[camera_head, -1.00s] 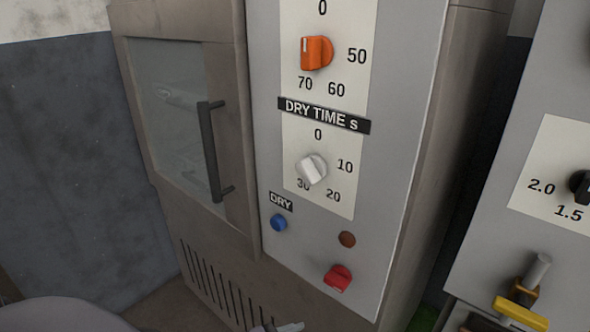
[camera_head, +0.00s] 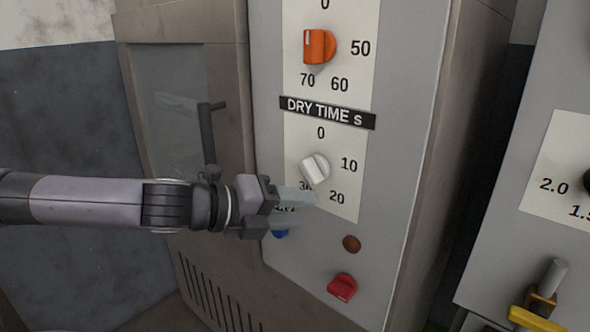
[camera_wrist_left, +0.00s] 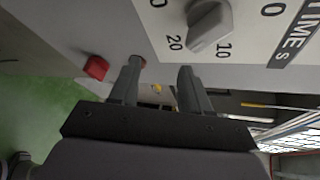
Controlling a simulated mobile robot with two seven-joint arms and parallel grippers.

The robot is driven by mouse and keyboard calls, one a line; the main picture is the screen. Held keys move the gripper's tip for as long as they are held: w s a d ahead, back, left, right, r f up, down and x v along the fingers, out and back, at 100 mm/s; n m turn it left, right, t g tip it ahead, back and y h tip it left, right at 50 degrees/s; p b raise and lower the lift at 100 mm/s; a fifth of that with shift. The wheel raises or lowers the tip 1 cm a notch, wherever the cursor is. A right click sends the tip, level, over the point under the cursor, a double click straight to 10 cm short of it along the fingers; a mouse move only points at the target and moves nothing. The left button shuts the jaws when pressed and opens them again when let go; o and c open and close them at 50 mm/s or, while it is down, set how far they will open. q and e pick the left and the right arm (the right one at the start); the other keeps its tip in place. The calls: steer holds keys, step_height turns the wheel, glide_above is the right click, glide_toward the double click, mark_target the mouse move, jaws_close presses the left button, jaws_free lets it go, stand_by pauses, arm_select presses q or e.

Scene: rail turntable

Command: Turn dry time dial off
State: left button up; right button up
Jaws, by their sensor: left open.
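The dry time dial (camera_head: 314,168) is a white knob on a white scale plate marked 0, 10, 20 and 30, under the black "DRY TIME s" label (camera_head: 327,112). In the left wrist view the dial (camera_wrist_left: 209,26) lies beyond the open fingers (camera_wrist_left: 160,80). My right gripper is not in view.
An orange dial (camera_head: 319,46) sits above. A blue button (camera_head: 281,233) is partly hidden below my gripper. A brown lamp (camera_head: 352,244) and a red knob (camera_head: 342,287) are lower on the panel. A cabinet door with a dark handle (camera_head: 207,135) is at left.

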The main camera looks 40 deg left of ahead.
mark_target(299, 164)
arm_select(q)
steer(key=s+a+r+m+t+y, duration=0.1)
steer(key=s+a+r+m, duration=0.3)
steer(key=r, duration=0.4)
steer(key=shift+a+p+x, duration=0.2)
steer(key=shift+x, duration=1.15)
steer(key=shift+a+p+x, duration=0.2)
steer(key=shift+x, duration=1.1)
steer(key=shift+w+f, duration=0.15)
steer(key=shift+w, duration=0.4)
steer(key=shift+b+x, duration=0.7)
steer(key=shift+x, duration=0.2)
steer(key=shift+w, duration=0.15)
jaws_close()
